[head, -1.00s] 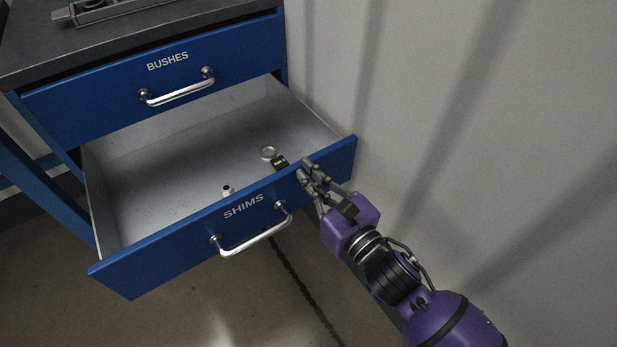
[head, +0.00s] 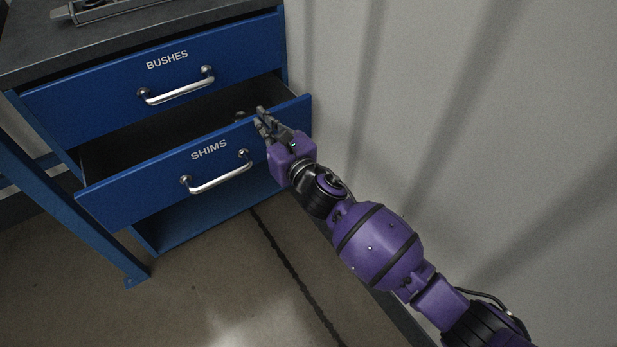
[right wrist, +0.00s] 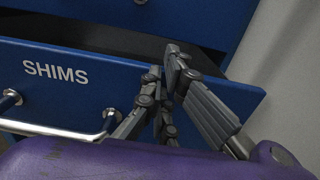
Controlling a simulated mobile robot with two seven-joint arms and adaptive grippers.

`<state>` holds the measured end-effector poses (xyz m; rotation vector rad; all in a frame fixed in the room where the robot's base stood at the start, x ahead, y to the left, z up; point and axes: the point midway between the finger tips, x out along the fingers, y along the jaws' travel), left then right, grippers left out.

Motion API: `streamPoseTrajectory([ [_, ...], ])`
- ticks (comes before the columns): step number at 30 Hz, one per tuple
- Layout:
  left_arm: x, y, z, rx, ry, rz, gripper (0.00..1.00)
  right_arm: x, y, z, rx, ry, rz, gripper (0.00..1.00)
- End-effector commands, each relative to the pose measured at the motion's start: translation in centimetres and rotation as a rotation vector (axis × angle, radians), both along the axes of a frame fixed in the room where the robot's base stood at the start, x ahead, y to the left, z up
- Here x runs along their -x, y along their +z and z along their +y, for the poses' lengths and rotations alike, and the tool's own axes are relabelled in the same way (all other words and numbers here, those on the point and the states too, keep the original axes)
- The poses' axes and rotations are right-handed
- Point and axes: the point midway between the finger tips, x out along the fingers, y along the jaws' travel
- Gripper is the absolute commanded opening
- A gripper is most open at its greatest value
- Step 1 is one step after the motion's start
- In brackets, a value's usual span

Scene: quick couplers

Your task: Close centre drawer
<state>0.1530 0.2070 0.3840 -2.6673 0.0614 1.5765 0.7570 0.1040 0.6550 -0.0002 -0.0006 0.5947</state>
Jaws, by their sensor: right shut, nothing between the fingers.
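The blue drawer marked SHIMS (head: 140,195) is partly open below the BUSHES drawer. Its front stands out from the cabinet, with a dark gap above it. It also shows in the right wrist view (right wrist: 60,95). Its silver bar handle (head: 218,178) faces me. My right gripper (head: 262,113) is shut and empty, at the upper edge of the drawer front, right of the handle. In the right wrist view the right gripper's fingers (right wrist: 172,62) overlap the drawer's top edge. I cannot tell how firmly they touch. My left gripper is not in view.
The BUSHES drawer (head: 110,85) above looks nearly flush, with a silver handle. A dark worktop (head: 30,50) carries a grey metal item (head: 85,10). A pale wall (head: 480,120) stands close on the right. The floor (head: 215,270) in front is clear.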

Motion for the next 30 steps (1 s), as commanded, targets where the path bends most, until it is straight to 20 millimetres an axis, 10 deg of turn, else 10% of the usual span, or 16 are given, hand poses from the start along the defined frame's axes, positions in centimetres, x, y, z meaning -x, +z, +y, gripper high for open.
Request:
streamPoseTrajectory([
  [12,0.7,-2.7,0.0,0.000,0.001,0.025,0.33,-6.7,-0.3,4.6,0.001,0.001,0.002,0.00],
  [30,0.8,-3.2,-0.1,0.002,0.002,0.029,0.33,-8.2,-0.1,5.5,0.000,0.000,0.000,0.00],
])
